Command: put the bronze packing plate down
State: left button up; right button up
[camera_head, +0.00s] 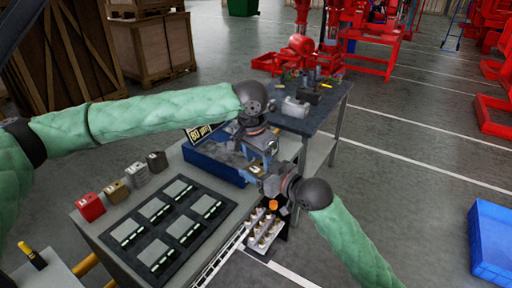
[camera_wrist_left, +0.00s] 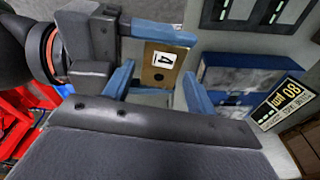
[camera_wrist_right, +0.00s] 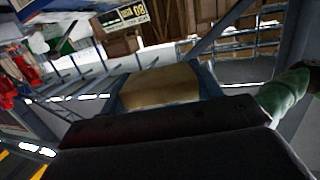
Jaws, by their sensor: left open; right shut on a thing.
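The bronze packing plate is a small tan plate with a white label marked 4 and a dark hole (camera_wrist_left: 158,77). In the head view it is a small tan patch (camera_head: 271,148) between my grippers. My right gripper (camera_head: 266,172) is shut on it; in the right wrist view the plate (camera_wrist_right: 160,88) fills the space between the blue fingers. My left gripper (camera_head: 258,150) is open close by. In the left wrist view its blue fingers (camera_wrist_left: 157,88) stand apart on either side of the plate; I cannot tell whether they touch it.
A blue tray (camera_head: 200,158) with an 80 µm sign (camera_head: 200,133) is beside the grippers. A black mat (camera_head: 150,251) with several plates lies front left, near small numbered blocks (camera_head: 90,207). A rack of small parts (camera_head: 262,236) stands below the right gripper. A dark table (camera_head: 318,116) is behind.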

pick_arm(q)
jog(key=shift+w+d+f, duration=0.1)
jog(key=shift+f, duration=0.9)
pick_arm(e)
jog(key=shift+r, duration=0.1)
pick_arm(q)
jog(key=c, duration=1.2)
grip_shut()
pick_arm(e)
jog(key=o, duration=1.5)
